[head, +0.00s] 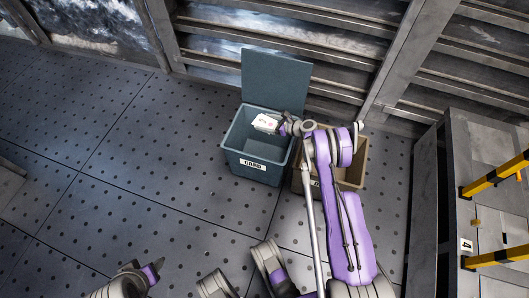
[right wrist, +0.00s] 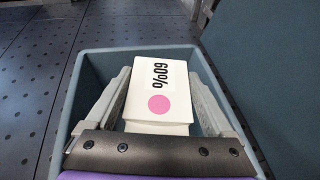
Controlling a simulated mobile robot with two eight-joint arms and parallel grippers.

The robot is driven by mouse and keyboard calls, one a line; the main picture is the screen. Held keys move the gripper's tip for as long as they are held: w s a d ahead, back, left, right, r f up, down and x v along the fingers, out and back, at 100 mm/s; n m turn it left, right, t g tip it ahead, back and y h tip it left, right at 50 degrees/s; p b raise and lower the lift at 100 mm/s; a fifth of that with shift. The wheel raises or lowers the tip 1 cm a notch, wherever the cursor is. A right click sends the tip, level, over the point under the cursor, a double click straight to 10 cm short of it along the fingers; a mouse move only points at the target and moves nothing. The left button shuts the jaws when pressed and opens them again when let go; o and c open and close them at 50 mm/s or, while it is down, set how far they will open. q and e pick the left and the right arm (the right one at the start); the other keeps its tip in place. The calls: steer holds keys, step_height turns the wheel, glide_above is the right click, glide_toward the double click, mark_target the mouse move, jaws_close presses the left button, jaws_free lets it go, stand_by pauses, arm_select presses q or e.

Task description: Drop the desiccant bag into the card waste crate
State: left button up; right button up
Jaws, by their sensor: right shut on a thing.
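The desiccant bag (head: 264,122) is a small white packet. In the head view my right gripper (head: 281,125) reaches in from the right and holds the bag over the open top of the card waste crate (head: 250,165). The crate is blue-grey with a white "CARD" label, and its rim (right wrist: 75,95) surrounds the bag in the right wrist view.
The crate's lid (head: 275,80) stands upright at its back. A tan crate (head: 352,172) stands close on its right, partly hidden by my right arm. A grey bench with yellow bars (head: 495,170) is at the far right. The perforated floor (head: 130,150) to the left is clear.

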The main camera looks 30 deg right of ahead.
steer(key=o, duration=1.2)
steer(key=shift+o, duration=0.2)
steer(key=p+v, duration=0.1)
steer(key=v, duration=0.9)
steer(key=shift+s+d, duration=0.15)
steer(key=shift+s, duration=0.2)
steer(key=shift+r, duration=0.15)
